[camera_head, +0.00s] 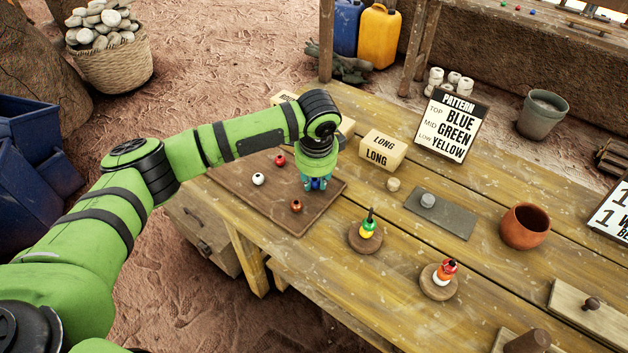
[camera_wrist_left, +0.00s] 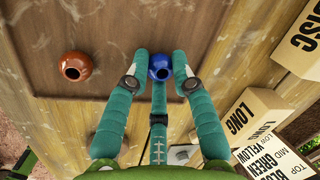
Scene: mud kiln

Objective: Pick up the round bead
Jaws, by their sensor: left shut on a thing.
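My left gripper (camera_head: 315,184) is over the brown board on the table, its teal fingers closed around a round blue bead. In the left wrist view the fingertips (camera_wrist_left: 160,72) hold the blue bead (camera_wrist_left: 161,68) from both sides. I cannot tell whether the bead touches the board. An orange-brown bead (camera_head: 296,205) lies on the board near the gripper; it also shows in the left wrist view (camera_wrist_left: 76,66). A red bead (camera_head: 280,160) and a white bead (camera_head: 258,179) lie further left on the board. My right gripper is not in view.
The board (camera_head: 240,184) covers the table's left end. A peg stand (camera_head: 365,238) holds green and yellow beads; another stand (camera_head: 438,284) holds red, orange and white ones. A "LONG" box (camera_head: 382,150), pattern sign (camera_head: 452,124) and clay pot (camera_head: 525,227) stand beyond.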

